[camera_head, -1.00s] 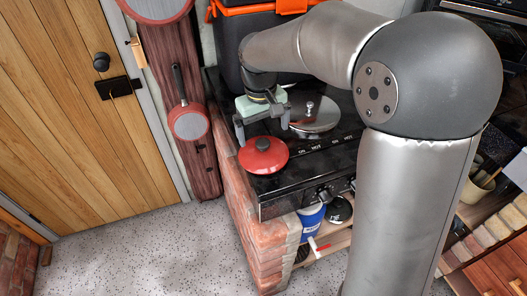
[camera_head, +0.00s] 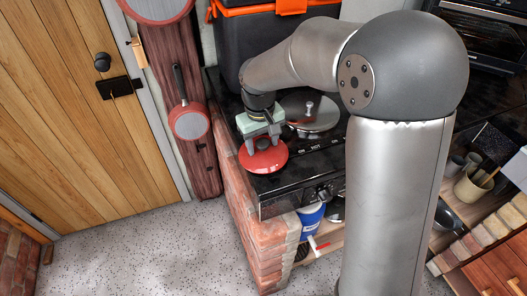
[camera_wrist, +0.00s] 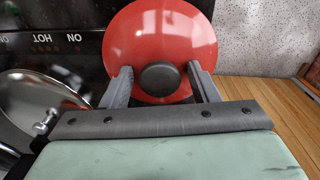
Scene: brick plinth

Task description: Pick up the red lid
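The red lid (camera_head: 264,160) is round with a dark knob and rests at the front left corner of the black stove top. In the wrist view the red lid (camera_wrist: 150,35) fills the upper middle, and its dark knob (camera_wrist: 160,78) lies between my two fingers. My gripper (camera_head: 262,148) is over the lid, pointing down. In the wrist view my gripper (camera_wrist: 160,82) is open, with a gap between each finger and the knob. Whether the fingertips touch the lid's surface cannot be told.
A silver lid (camera_head: 312,114) with a knob lies on the stove top (camera_head: 295,160) behind and right of the red lid. A black bin with orange trim (camera_head: 285,50) stands behind. The brick plinth (camera_head: 262,235) drops to the floor in front. A red pan (camera_head: 188,122) hangs at left.

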